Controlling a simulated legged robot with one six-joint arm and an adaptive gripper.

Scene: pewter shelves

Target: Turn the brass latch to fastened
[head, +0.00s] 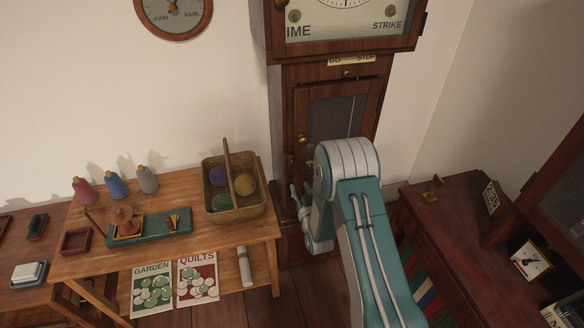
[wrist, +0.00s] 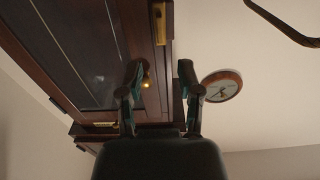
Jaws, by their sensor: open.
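The tall dark wood clock (head: 285,110) has a narrow glazed door (head: 332,115). A small round brass fitting (head: 302,140) sits at the door's left edge; I take it for the latch, but its turn position is too small to tell. In the wrist view, which looks upside down, a bright brass fitting (wrist: 146,84) shows beside the left finger. My gripper (wrist: 159,70) is open and empty, its two fingers apart in front of the clock's edge. I cannot tell whether a finger touches the fitting. In the head view my arm hides most of the gripper and the lower door.
A wooden table (head: 262,226) with a basket (head: 208,207) and several small goods stands left of the clock. A dark cabinet (head: 462,222) stands to the right. A round wall dial (head: 174,12) hangs at upper left. A GO/STOP plate (head: 352,60) is above the door.

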